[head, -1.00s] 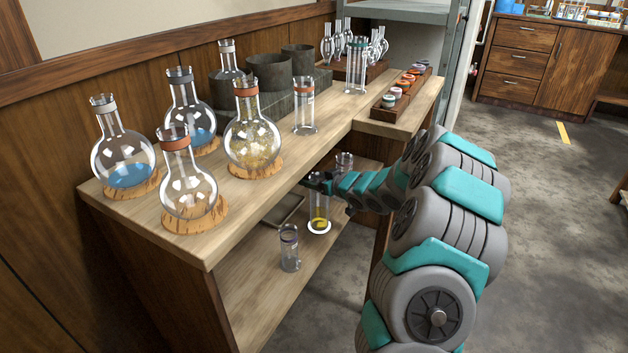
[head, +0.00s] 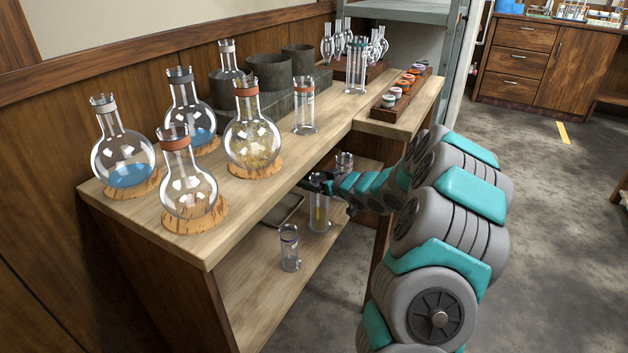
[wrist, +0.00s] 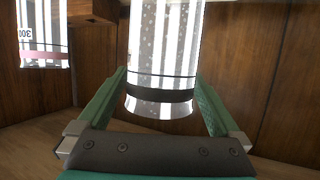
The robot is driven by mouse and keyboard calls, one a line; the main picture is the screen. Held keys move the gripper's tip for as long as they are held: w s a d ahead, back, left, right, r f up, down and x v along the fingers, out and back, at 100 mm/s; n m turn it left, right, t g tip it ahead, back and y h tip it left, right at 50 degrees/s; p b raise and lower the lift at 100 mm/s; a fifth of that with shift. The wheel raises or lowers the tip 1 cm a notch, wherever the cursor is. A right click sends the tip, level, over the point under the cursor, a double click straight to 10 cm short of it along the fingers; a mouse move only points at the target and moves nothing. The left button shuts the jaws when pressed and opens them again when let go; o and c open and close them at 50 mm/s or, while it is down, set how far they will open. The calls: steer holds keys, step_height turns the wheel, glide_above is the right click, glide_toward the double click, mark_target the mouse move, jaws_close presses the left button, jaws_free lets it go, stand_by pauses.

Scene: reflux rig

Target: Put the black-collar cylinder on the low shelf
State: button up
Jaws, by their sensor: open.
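My gripper (head: 318,182) is at the cylinder's upper part, under the edge of the bench top. In the wrist view, the open fingers (wrist: 161,74) lie on either side of the collar end. Small gaps seem to show there, and contact is hard to tell. My arm hides part of the area behind.
Another small cylinder (head: 290,248) stands in front on the low shelf, and one (head: 343,163) stands behind my gripper. A grey tray (head: 284,210) lies beside them. The bench top (head: 245,195) overhangs and holds several flasks. The front of the low shelf is clear.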

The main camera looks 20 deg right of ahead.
steer(key=s+r+m+g+h, duration=0.1)
steer(key=s+r+g+h, duration=0.15)
steer(key=s, duration=0.65)
steer(key=s+r+m+g+h, duration=0.1)
steer(key=s+r+g+h, duration=0.2)
steer(key=s, duration=0.5)
steer(key=s+a+g, duration=0.3)
steer(key=s+a, duration=0.3)
steer(key=s, duration=0.6)
steer(key=s+a+g+y, duration=0.1)
steer(key=s+a+g, duration=0.2)
steer(key=s+a, duration=0.4)
steer(key=s+a+m+g, duration=0.1)
steer(key=s+a+g, duration=0.2)
steer(key=s, duration=1.4)
steer(key=a, duration=0.3)
steer(key=shift+s+a+r+g+y, duration=0.15)
steer(key=shift+r+g+y, duration=0.2)
steer(key=shift+r, duration=0.05)
